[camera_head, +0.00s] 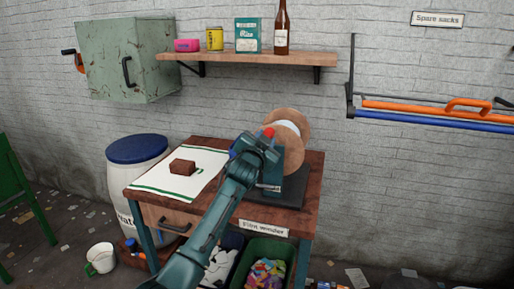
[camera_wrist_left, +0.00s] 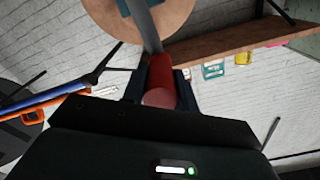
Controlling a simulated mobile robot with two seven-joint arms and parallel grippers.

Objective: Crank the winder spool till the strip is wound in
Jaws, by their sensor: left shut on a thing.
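The winder spool (camera_head: 296,118) has round wooden flanges and stands on a dark base (camera_head: 290,190) on the small wooden table. Its flange also shows at the top of the left wrist view (camera_wrist_left: 110,12). The strip (camera_head: 207,157), pale cloth with green edge lines, lies flat on the table left of the winder. My left gripper (camera_head: 262,143) is at the front of the spool. In the left wrist view it is shut on the red crank handle (camera_wrist_left: 160,82), which sits between the fingers. My arm hides part of the winder. My right gripper is not in view.
A brown block (camera_head: 182,167) rests on the cloth. The table (camera_head: 312,185) has a "Strip winder" label (camera_head: 263,228). A shelf (camera_head: 240,58) holds a bottle and tins above. A white barrel (camera_head: 120,185) stands left, and a green bin (camera_head: 285,250) of scraps is below.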

